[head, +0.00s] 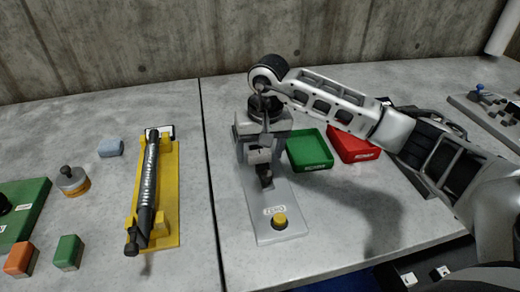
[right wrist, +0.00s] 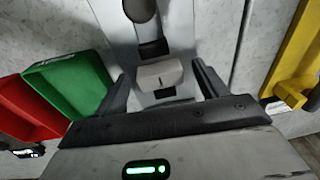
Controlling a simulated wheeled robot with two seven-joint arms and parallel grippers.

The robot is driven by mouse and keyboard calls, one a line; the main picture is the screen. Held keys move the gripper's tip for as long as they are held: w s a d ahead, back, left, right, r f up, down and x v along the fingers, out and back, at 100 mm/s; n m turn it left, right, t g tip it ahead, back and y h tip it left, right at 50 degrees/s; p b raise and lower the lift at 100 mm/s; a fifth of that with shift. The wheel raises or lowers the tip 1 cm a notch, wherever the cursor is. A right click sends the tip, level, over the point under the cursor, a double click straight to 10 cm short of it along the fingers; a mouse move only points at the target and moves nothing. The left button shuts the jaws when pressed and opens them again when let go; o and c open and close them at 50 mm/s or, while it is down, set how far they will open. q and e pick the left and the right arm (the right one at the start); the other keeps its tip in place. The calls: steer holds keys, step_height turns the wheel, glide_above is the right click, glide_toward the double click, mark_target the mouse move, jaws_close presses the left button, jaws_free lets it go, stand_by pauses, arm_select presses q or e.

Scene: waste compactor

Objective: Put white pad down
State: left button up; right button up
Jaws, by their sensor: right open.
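The white pad (right wrist: 160,73) shows in the right wrist view, between the spread fingers of my right gripper (right wrist: 163,71), with gaps at its sides. It also shows in the head view (head: 258,156), below the gripper body. The pad is over the grey compactor plate (head: 264,228), just behind a dark block (head: 265,178). Whether the pad rests on something beneath is hard to tell. My right gripper is open and points down over the rear of the compactor. My left gripper is not in view.
Green (head: 310,150) and red (head: 352,150) trays stand right of the compactor. A yellow button (head: 280,221) sits at the plate's front. A yellow holder (head: 170,205) with a dark tool, a blue-grey block (head: 111,147) and small blocks lie left. A concrete wall closes the back.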

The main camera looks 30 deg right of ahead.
step_height(320, 180, up, 12)
steer(key=s+b, duration=0.1)
steer(key=shift+d, duration=0.25)
steer(key=shift+s, duration=0.2)
stand_by(0.3)
